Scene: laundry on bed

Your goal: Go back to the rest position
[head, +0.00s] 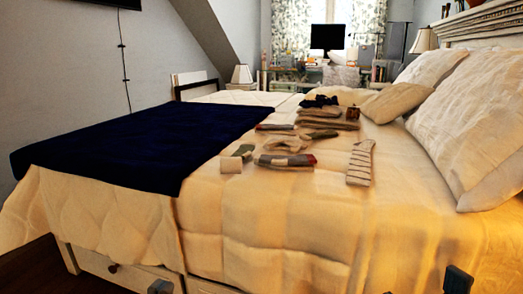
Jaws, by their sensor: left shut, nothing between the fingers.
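The tip of my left gripper (160,287) just shows at the bottom edge of the head view, in front of the bed's drawers. It is shut and empty, apart from the laundry. A dark part of my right gripper (457,280) shows at the bottom right, over the near edge of the bed. Most of it is cut off, so I cannot tell whether it is open. Both arms are almost wholly out of view.
The bed (270,225) has a cream quilt and a dark blue blanket (150,145) at left. Several socks (361,163) and folded pieces (285,160) lie in the middle. Pillows (480,120) are at right. A desk with a monitor (327,37) stands at the back.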

